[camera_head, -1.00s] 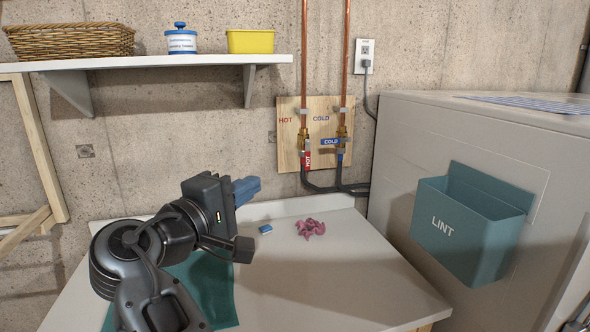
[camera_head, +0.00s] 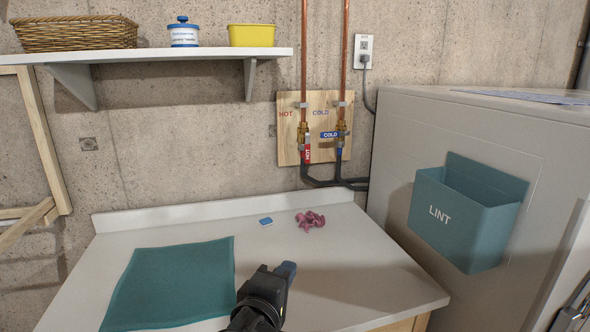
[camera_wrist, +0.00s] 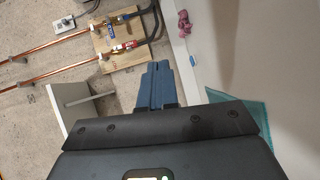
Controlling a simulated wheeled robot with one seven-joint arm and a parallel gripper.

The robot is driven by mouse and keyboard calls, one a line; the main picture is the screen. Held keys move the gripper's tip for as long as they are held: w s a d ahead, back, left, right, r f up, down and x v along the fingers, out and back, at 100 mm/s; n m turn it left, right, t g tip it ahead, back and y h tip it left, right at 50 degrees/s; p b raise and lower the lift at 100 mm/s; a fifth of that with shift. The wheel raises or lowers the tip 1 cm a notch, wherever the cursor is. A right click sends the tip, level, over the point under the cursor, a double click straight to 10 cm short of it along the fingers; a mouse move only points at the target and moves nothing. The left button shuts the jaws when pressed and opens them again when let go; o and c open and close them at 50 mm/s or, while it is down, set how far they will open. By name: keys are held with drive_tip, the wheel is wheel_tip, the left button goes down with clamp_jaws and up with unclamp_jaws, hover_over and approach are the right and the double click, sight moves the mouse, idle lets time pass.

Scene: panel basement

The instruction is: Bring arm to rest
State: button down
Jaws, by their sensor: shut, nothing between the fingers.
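My gripper (camera_head: 287,270) is low at the front of the white counter (camera_head: 350,255) in the head view, just right of the teal mat. Its blue fingers (camera_wrist: 157,84) are shut with nothing between them. In the wrist view they show against the concrete wall, beside the counter's edge. Most of my arm is below the head view's lower edge.
A teal mat (camera_head: 175,282), a small blue block (camera_head: 265,221) and a crumpled pink cloth (camera_head: 310,220) lie on the counter. A shelf (camera_head: 160,57) is above. A teal LINT bin (camera_head: 460,220) is on the grey machine (camera_head: 400,150) at right. The counter's right front is clear.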

drive_tip(key=s+d+f+m+g+y+b, duration=0.1)
drive_tip(key=s+d+f+y, duration=0.1)
drive_tip(key=s+d+f, duration=0.45)
drive_tip(key=s+d+f+m+y+b, duration=0.1)
drive_tip(key=s+d+f+y, duration=0.15)
drive_tip(key=s+f, duration=0.55)
drive_tip(key=s+d+f+m+g+y+b, duration=0.1)
drive_tip(key=s+d+f+b, duration=0.1)
drive_tip(key=s+d+f, duration=0.5)
drive_tip(key=s+d+r+m+b, duration=0.1)
drive_tip(key=s+d+m, duration=0.15)
drive_tip(key=s, duration=0.75)
drive_tip(key=s+d+r+m+b, duration=0.15)
drive_tip(key=s+m, duration=0.25)
drive_tip(key=s, duration=0.6)
drive_tip(key=s+d+r+m+t+b, duration=0.1)
drive_tip(key=s+d+r+m, duration=0.2)
drive_tip(key=s+r+m, duration=0.1)
wheel_tip(320, 180, up, 3)
drive_tip(key=shift+s+f, duration=0.2)
drive_tip(key=shift+s, duration=0.7)
